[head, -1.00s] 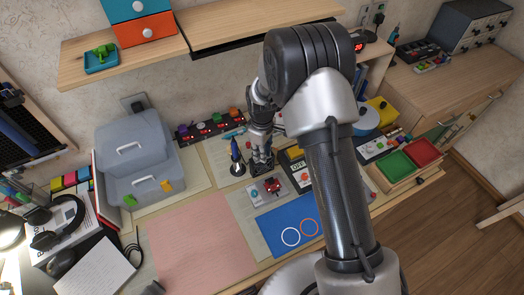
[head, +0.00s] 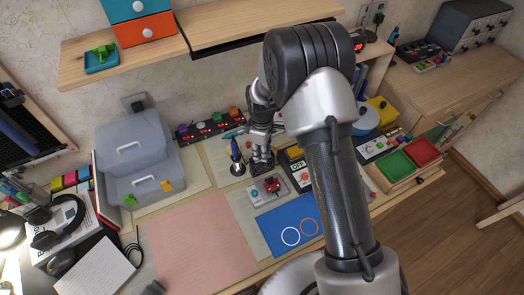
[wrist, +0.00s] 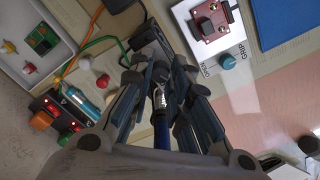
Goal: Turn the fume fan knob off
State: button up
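No knob I can see carries a readable fume fan label, so I cannot tell which one it is. My gripper (head: 262,165) is low over the bench, just right of the soldering iron (head: 236,155) in its stand. In the wrist view, my gripper (wrist: 165,82) has its fingers apart. A blue handle (wrist: 161,128) shows in the gap between them, and I see no grip on it. A teal knob (wrist: 228,62) beside the words GRIP and OPEN lies to the right of the fingers. A red knob (wrist: 103,81) lies to the left.
A power strip (head: 208,127) with lit red switches runs along the back. A red clamp fixture (head: 271,186) stands in front of my gripper, and a blue mat (head: 272,222) lies nearer. A grey toolbox (head: 140,165) stands left. The pink mat (head: 190,245) is clear.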

jog(key=o, duration=0.5)
jog(key=shift+c, duration=0.2)
notch_tip(320, 180, up, 12)
dwell(0.4)
